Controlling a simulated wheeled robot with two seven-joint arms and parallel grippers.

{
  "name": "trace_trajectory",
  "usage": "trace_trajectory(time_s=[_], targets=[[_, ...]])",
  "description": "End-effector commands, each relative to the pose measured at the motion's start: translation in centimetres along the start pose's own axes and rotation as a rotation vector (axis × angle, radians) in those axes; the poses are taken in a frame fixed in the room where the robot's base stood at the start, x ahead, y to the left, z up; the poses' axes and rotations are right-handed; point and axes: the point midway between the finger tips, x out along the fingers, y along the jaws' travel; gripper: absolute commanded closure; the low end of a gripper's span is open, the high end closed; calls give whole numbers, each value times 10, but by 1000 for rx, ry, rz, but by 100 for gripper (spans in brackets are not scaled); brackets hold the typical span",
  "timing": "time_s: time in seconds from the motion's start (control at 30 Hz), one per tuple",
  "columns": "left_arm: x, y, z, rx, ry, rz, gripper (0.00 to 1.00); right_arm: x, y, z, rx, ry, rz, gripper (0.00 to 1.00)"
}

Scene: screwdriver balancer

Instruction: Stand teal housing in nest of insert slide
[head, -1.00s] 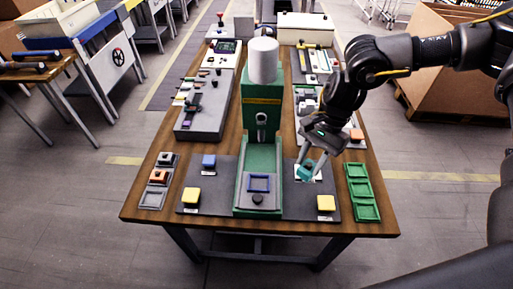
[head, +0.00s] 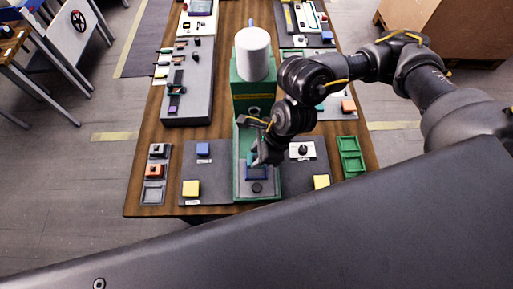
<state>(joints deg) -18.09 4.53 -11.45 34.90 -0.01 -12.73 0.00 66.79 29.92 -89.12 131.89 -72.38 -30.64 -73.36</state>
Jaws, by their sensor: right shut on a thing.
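The teal housing (head: 250,158) is small in the head view and mostly hidden by my right gripper (head: 256,160), which is shut on it. It is at the blue-framed nest (head: 257,175) of the insert slide (head: 239,190), in front of the green press (head: 248,95). I cannot tell whether the housing touches the nest or hangs just above it. My left gripper is not in view.
A white cylinder (head: 252,53) tops the press. A blue block (head: 203,149) and yellow blocks (head: 191,188) sit on dark mats beside the slide. A green tray (head: 351,160) is at the right. A dark link of mine covers the lower right.

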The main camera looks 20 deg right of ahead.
Motion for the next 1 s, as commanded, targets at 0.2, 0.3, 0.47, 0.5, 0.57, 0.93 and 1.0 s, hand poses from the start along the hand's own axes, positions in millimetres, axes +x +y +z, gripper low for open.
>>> trace_trajectory(time_s=[0.2,0.3,0.47,0.5,0.57,0.93,1.0], targets=[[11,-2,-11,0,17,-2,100,12,0,-6,0,1,0,88],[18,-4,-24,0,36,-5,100,20,0,-10,1,0,1,88],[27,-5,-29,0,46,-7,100,32,0,-15,2,1,1,88],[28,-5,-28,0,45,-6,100,34,0,-16,2,1,1,88],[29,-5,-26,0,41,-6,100,36,0,-17,1,1,1,88],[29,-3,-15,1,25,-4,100,36,0,-17,2,0,0,88],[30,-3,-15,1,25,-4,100,36,0,-17,2,0,0,88]])
